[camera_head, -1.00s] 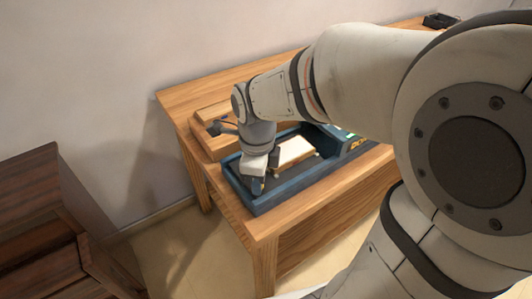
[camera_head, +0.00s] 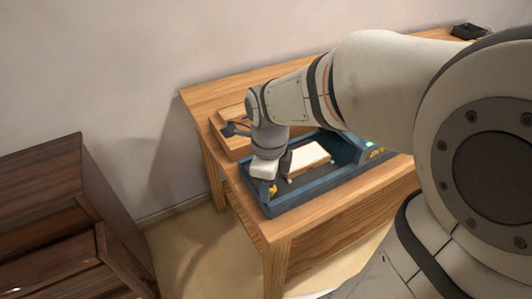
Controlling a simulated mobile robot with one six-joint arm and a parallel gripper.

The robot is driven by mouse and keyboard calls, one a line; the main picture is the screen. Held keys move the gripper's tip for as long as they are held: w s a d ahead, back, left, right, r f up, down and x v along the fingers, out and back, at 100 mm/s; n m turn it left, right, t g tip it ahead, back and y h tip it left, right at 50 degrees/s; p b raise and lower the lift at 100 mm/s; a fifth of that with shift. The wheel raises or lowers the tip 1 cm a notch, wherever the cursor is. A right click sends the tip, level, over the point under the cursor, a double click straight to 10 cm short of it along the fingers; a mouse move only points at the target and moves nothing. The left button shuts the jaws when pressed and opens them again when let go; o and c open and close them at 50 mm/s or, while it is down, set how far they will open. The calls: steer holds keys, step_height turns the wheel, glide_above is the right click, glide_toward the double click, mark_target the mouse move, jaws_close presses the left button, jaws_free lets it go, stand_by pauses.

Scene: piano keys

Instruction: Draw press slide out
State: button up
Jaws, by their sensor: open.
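A blue tray-like press frame (camera_head: 290,203) lies on the wooden table. Inside it is a slide with a pale, flat top (camera_head: 308,156), and a raised blue end with a small green light (camera_head: 368,145) stands at its right. My gripper (camera_head: 271,189) points down into the left end of the frame. It is open, and a small yellow part (camera_head: 273,189) shows at its fingertips. I cannot tell whether the fingers touch this part. The arm hides some of the frame's back side.
A wooden board or box (camera_head: 228,137) lies on the table (camera_head: 205,97) behind the frame. A dark wooden cabinet (camera_head: 50,200) stands at the left, with a floor gap between. A black object (camera_head: 467,31) sits at the far right. A wall is behind.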

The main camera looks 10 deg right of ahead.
step_height(320, 180, up, 8)
steer(key=shift+f+p, duration=0.1)
steer(key=shift+p, duration=0.6)
steer(key=shift+s+d+r+n+p, duration=0.2)
steer(key=shift+r+n+p, duration=0.2)
steer(key=shift+n, duration=0.3)
steer(key=s+d+r+n+t+p, duration=0.1)
steer(key=s+d+r+n+p, duration=0.1)
steer(key=n, duration=0.9)
steer(key=s+d+r+n+t+p, duration=0.1)
steer(key=s+d+r+n+p, duration=0.1)
steer(key=n, duration=0.9)
steer(key=s+d+p, duration=0.1)
steer(key=s+p, duration=0.1)
steer(key=p, duration=0.1)
steer(key=shift+d+r+t, duration=0.2)
steer(key=shift+r+t, duration=0.05)
steer(key=shift+t, duration=0.05)
steer(key=shift+s, duration=0.1)
